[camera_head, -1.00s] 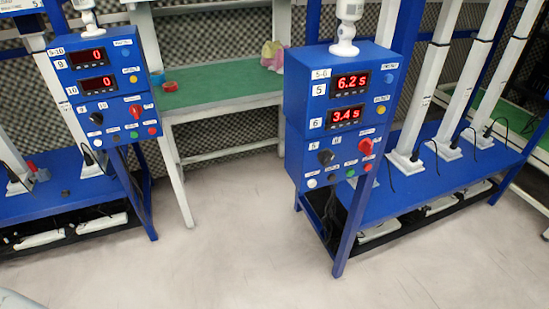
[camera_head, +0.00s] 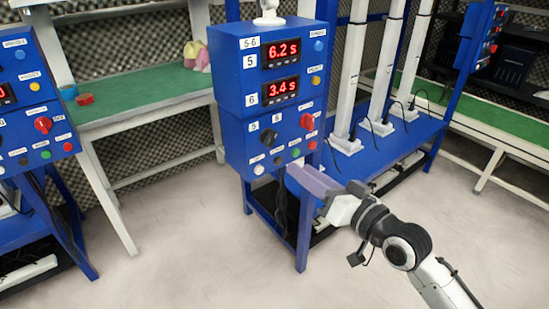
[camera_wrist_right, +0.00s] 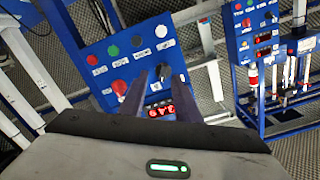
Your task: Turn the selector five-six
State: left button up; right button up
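The blue control box labelled 5-6 (camera_head: 232,110) stands in the middle of the head view, with red displays reading 6.2 s and 3.4 s. Its black selector knob (camera_head: 268,138) sits left of a red knob (camera_head: 307,122), above a row of small buttons. The wrist view shows the box upside down, with the black selector (camera_wrist_right: 163,72) seen between the fingertips and the red knob (camera_wrist_right: 119,87) to their left. My right gripper (camera_head: 300,180) is in front of the box's lower right, apart from the selector; in the wrist view it is open and empty. My left gripper is out of view.
A similar blue box (camera_head: 38,120) stands at the left edge. A green-topped bench (camera_head: 140,105) with a red roll (camera_head: 85,99) is behind. A blue stand (camera_head: 375,155) with white columns is right of the box. The floor in front is clear.

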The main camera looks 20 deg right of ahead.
aim_at(274, 140)
jog(key=shift+t+y, duration=0.3)
jog(key=x, duration=0.3)
jog(key=r+x, duration=0.1)
jog(key=x, duration=0.3)
jog(key=r+b+x, duration=0.1)
jog(key=x, duration=0.3)
jog(key=shift+d, duration=0.2)
grip_shut()
